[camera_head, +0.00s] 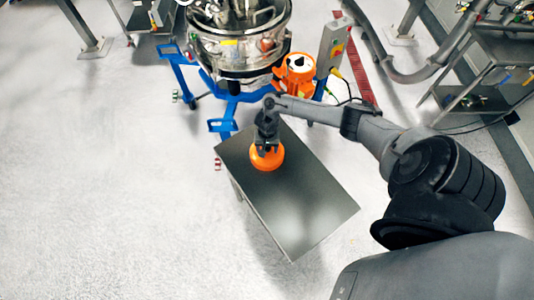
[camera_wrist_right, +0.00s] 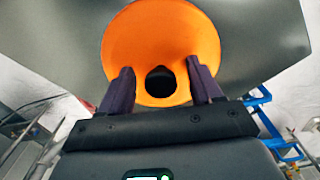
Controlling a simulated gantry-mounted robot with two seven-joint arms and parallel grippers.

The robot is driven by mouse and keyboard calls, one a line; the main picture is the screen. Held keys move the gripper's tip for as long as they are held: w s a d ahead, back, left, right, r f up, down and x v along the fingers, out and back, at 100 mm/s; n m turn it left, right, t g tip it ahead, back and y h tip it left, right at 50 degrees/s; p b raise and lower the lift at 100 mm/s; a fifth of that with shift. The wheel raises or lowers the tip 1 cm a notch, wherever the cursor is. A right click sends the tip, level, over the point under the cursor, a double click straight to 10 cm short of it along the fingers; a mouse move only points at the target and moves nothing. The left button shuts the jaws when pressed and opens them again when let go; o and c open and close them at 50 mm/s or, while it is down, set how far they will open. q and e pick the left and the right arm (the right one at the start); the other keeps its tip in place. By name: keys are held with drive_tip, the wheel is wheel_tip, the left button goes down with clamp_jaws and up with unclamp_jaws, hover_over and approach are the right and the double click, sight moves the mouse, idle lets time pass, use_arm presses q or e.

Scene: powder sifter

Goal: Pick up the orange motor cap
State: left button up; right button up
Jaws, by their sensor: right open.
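The orange motor cap (camera_head: 267,158) sits on the grey metal table (camera_head: 300,210), near its far left part. In the right wrist view the round cap (camera_wrist_right: 160,45) fills the upper middle, with a dark hole at its lower edge. My right gripper (camera_head: 266,142) is directly over the cap in the head view and partly covers it. In the wrist view the two dark fingers of the right gripper (camera_wrist_right: 160,80) are apart, one on each side of the dark hole, overlapping the cap. I cannot tell whether they touch it. My left gripper is not in view.
The steel sifter (camera_head: 240,45) on a blue frame (camera_head: 222,126) stands behind the table, with an orange motor (camera_head: 294,70) and a grey control box (camera_head: 331,45) beside it. A steel cart (camera_head: 490,75) stands at the right. The floor at left is clear.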

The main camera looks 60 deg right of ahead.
clamp_jaws()
idle(0.3)
drive_tip(key=shift+r, duration=0.1)
